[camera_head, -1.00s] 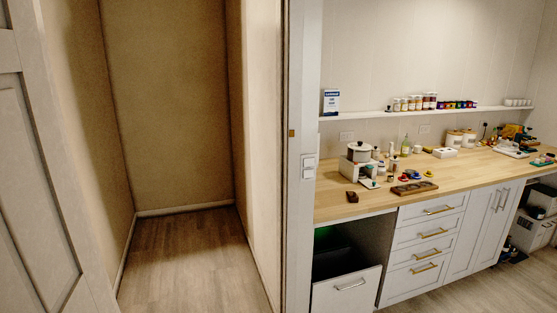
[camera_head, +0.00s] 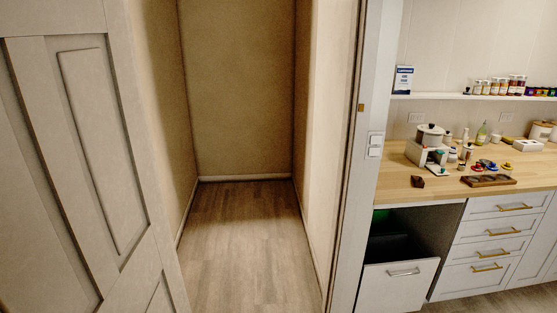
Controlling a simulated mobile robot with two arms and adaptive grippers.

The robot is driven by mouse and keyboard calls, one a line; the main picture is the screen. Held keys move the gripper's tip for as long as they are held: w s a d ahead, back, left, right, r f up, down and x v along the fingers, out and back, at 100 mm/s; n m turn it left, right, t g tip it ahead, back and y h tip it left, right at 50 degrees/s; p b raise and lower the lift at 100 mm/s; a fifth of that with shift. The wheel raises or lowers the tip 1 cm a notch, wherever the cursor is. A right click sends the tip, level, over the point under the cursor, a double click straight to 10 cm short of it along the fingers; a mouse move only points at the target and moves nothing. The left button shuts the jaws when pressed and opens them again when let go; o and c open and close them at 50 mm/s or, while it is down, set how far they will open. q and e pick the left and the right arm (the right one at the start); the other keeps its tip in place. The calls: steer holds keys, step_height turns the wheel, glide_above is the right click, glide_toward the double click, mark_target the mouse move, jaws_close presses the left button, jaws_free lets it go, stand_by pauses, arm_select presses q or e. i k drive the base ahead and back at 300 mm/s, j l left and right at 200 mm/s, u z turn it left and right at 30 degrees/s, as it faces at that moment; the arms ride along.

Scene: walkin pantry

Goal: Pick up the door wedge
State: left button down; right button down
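A small dark brown block (camera_head: 417,182), which looks like the door wedge, lies on the wooden countertop (camera_head: 400,192) near its front left edge. It is small in the picture, so its exact shape is hard to tell. It lies in front of a white stand (camera_head: 415,152) and to the left of a dark wooden board (camera_head: 480,182). Neither of my grippers is in view.
An open panelled door (camera_head: 90,150) fills the left side. The doorway leads to an empty narrow room with clear wooden floor (camera_head: 245,230). A door frame (camera_head: 355,200) stands between it and the counter. A pull-out drawer (camera_head: 385,290) sits under the counter.

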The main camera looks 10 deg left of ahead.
mark_target(419, 183)
steer(key=i+j+u, duration=0.15)
steer(key=i+u, duration=0.15)
steer(key=i, duration=0.2)
steer(key=i+j+u, duration=0.1)
steer(key=i+u, duration=0.15)
steer(key=i, duration=0.25)
steer(key=z, duration=1.4)
